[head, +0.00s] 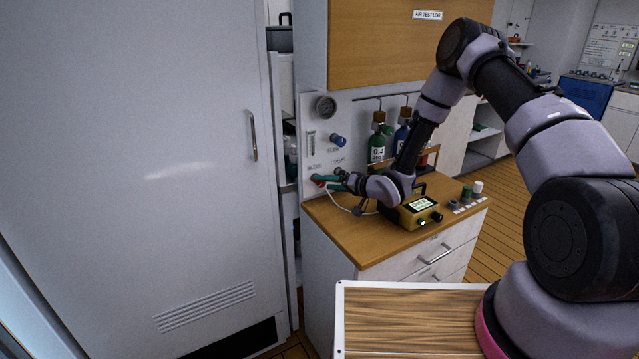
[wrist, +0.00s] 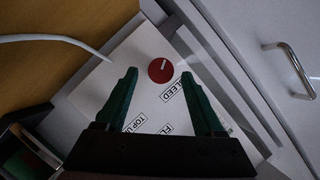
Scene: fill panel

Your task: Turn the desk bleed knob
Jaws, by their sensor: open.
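The red bleed knob (wrist: 160,69) is round with a white line on its face. It sits on the white panel (wrist: 140,45) near a label reading BLEED. In the wrist view my gripper (wrist: 159,76) is open, with one green finger on each side below the knob. The knob shows between the fingertips, and I cannot tell whether they touch it. In the head view my gripper (head: 327,181) is at the lower part of the panel (head: 317,160), and only a bit of the red knob (head: 319,182) shows by the fingers.
A gauge (head: 326,107) and a blue knob (head: 338,141) are higher on the panel. A yellow instrument box (head: 417,212) stands on the wooden desk (head: 370,248) under my arm. Bottles (head: 377,145) hang behind. A tall white cabinet (head: 140,150) stands at left. A white cable runs near the panel.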

